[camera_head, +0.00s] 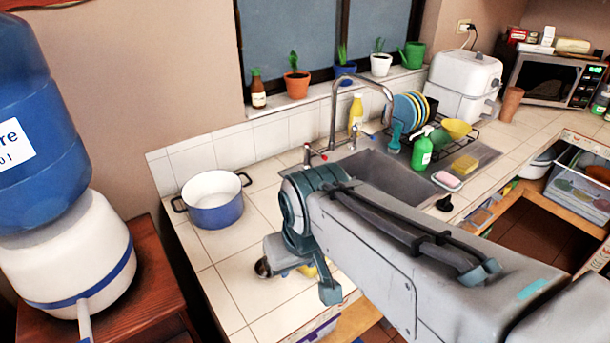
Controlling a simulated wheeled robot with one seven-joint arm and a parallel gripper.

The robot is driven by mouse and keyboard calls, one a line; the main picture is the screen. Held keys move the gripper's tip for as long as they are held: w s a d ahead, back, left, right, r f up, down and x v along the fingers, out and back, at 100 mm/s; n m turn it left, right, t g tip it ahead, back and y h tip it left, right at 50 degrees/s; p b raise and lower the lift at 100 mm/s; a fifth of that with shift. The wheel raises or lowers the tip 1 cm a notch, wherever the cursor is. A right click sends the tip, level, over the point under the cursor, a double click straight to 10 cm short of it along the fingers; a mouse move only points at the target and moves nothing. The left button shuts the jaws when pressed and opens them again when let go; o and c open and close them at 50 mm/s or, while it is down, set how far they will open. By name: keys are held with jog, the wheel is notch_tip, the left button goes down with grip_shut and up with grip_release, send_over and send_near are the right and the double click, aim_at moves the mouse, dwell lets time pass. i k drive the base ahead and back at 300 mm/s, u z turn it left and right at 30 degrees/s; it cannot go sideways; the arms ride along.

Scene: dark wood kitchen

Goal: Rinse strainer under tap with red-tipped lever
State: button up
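The tap (333,110) is a tall curved metal spout behind the sink (385,178). The red-tipped lever (321,155) is at the left of the spout's base; a second lever (354,140) with a bluish tip stands closer to the spout. My arm crosses the foreground, and its far end is over the counter left of the sink. My gripper is mostly hidden by the arm, so its fingers and any hold cannot be made out. A small round dark metal thing (262,268) shows beside the arm's end; I cannot tell whether it is the strainer.
A blue pot (213,200) stands on the left counter. The counter between pot and sink is fairly clear.

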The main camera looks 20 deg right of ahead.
aim_at(307, 147)
jog(key=k, duration=0.45)
jog(key=z, duration=1.75)
jog(key=i, duration=0.8)
jog(key=u, duration=2.05)
